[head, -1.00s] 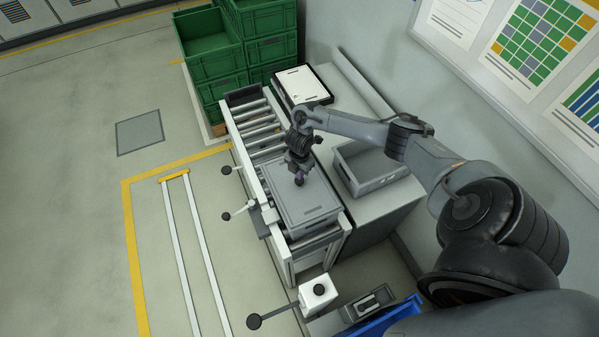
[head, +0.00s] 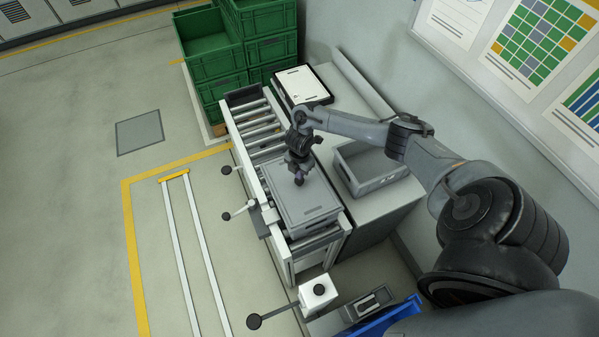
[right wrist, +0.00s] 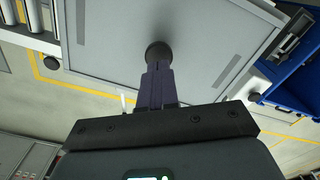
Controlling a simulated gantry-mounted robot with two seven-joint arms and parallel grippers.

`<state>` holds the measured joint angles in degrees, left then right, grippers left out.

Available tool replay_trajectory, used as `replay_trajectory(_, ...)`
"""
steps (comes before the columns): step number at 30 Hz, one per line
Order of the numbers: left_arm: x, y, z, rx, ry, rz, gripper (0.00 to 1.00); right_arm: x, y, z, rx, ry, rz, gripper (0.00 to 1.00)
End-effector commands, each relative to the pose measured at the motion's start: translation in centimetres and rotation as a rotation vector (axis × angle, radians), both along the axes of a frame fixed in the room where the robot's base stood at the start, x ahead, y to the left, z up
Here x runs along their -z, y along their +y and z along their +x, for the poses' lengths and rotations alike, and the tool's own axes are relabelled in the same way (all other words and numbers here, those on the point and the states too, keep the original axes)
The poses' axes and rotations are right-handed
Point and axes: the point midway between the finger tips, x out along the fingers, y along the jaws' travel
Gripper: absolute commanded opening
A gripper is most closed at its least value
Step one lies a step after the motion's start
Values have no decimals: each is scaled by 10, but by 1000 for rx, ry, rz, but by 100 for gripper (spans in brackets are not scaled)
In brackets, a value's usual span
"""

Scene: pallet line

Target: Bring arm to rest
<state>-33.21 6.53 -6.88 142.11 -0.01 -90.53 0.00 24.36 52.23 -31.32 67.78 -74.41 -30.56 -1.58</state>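My right gripper (head: 299,181) is over the grey lidded crate (head: 288,203) on the roller conveyor. In the right wrist view, the purple fingers (right wrist: 157,75) lie close together, pointing at the lid (right wrist: 205,40). A dark round knob (right wrist: 158,50) shows right at the fingertips, partly covered by them. I cannot tell whether the fingers touch it. My right arm reaches in from the right of the head view, over the worktop. My left gripper is not in view.
An open grey tote (head: 372,178) and a white-topped black case (head: 302,86) stand on the worktop. Green crates (head: 215,62) are stacked behind. Knobbed levers (head: 228,216) line the conveyor's left side. A white box (head: 318,293) and blue bin (head: 388,319) are in front.

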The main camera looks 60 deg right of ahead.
Motion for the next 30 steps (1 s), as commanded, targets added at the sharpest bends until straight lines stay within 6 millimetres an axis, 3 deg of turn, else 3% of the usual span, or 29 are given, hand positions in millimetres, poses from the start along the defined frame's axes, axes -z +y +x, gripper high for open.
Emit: replay_trajectory(30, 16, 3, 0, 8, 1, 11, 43, 22, 0, 0, 0, 0, 0, 0)
